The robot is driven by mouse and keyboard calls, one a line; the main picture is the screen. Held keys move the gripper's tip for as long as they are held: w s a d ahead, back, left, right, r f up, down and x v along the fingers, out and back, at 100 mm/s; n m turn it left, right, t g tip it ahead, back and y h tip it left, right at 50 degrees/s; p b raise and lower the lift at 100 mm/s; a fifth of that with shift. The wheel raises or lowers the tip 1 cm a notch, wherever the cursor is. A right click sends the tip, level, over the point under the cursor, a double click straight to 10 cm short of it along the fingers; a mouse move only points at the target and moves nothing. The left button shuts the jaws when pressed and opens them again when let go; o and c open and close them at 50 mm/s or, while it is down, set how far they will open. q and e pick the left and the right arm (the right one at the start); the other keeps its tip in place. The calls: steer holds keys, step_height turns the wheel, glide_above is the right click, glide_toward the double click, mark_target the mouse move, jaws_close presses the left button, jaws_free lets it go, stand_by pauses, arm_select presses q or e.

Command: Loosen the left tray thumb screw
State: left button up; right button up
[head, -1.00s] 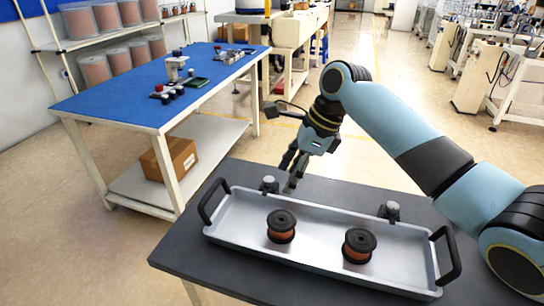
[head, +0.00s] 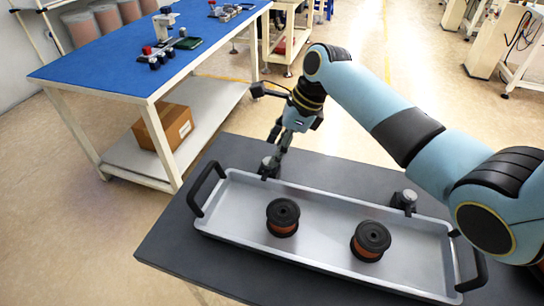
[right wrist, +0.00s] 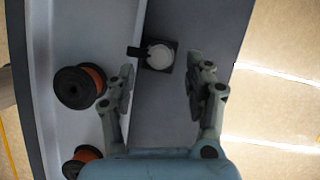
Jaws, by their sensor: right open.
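The left tray thumb screw (head: 267,163) is a pale round knob on a dark clamp at the tray's far edge, near its left end. My right gripper (head: 276,148) points down over it, and its fingers partly hide it. In the right wrist view the knob (right wrist: 159,56) lies ahead, between the lines of the two open, empty fingers (right wrist: 161,78); I see no contact. The silver tray (head: 330,225) has black handles and lies on a dark table. The right thumb screw (head: 405,198) sits on the same far edge. My left gripper is out of view.
Two black spools with copper wire, left (head: 283,216) and right (head: 370,240), stand in the tray. In the right wrist view the left finger is close to a spool (right wrist: 80,87). A blue-topped bench (head: 110,65) stands at the back left, with a cardboard box (head: 163,128) on its shelf.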

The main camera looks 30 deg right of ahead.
arm_select(q)
steer(key=shift+w+f, duration=0.25)
steer(key=shift+w, duration=0.1)
arm_select(e)
steer(key=shift+x, duration=1.75)
steer(key=shift+c, duration=0.2)
jaws_close()
arm_select(q)
steer(key=shift+d, duration=0.15)
